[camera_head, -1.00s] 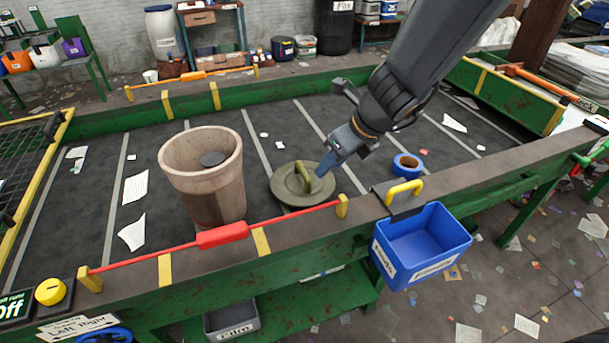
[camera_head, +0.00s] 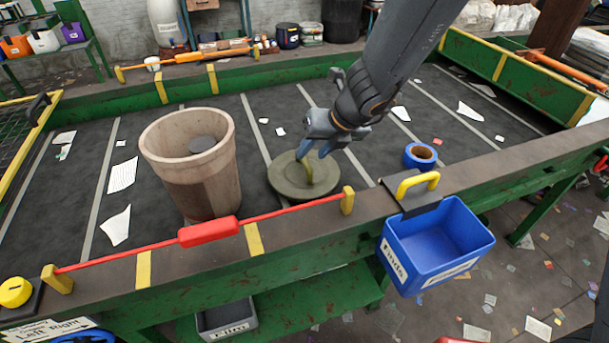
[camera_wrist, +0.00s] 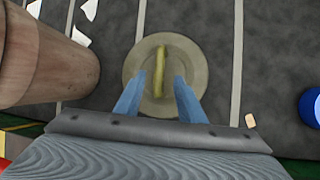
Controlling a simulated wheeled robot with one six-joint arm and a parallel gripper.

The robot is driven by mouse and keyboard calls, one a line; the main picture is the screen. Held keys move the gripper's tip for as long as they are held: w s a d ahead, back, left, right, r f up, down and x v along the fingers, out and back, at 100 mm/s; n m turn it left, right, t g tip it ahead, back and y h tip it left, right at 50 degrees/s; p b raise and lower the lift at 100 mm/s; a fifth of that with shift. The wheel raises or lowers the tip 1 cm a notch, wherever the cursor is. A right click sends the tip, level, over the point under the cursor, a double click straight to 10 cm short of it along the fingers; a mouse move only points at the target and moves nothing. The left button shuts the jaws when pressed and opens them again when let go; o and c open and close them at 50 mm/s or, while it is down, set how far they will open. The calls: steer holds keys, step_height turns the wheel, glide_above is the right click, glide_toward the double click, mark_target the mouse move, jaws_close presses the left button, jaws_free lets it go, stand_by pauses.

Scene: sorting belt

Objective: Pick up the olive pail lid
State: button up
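The olive pail lid (camera_head: 285,180) lies flat on the dark belt, with an arched olive-yellow handle on top. My gripper (camera_head: 314,152) is above the lid, its blue fingers pointing down close to the handle. In the wrist view the lid (camera_wrist: 191,57) is in the middle, and its handle runs up and down the picture. The two fingers of my gripper (camera_wrist: 158,90) are apart, one on each side of the handle's near end. No contact with the handle shows. The fingers hide part of the lid's near side.
A brown pail (camera_head: 195,180) stands left of the lid, close by in the wrist view (camera_wrist: 45,60). A blue tape roll (camera_head: 420,156) lies to the right. A red bar (camera_head: 209,231) runs along the near belt edge. A blue bin (camera_head: 437,245) hangs outside it. Paper scraps dot the belt.

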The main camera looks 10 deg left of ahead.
mark_target(305, 158)
steer(key=b+x, duration=0.1)
steer(key=x, duration=0.3)
steer(key=shift+w+a+f, duration=0.2)
steer(key=shift+a+f, duration=0.05)
jaws_close()
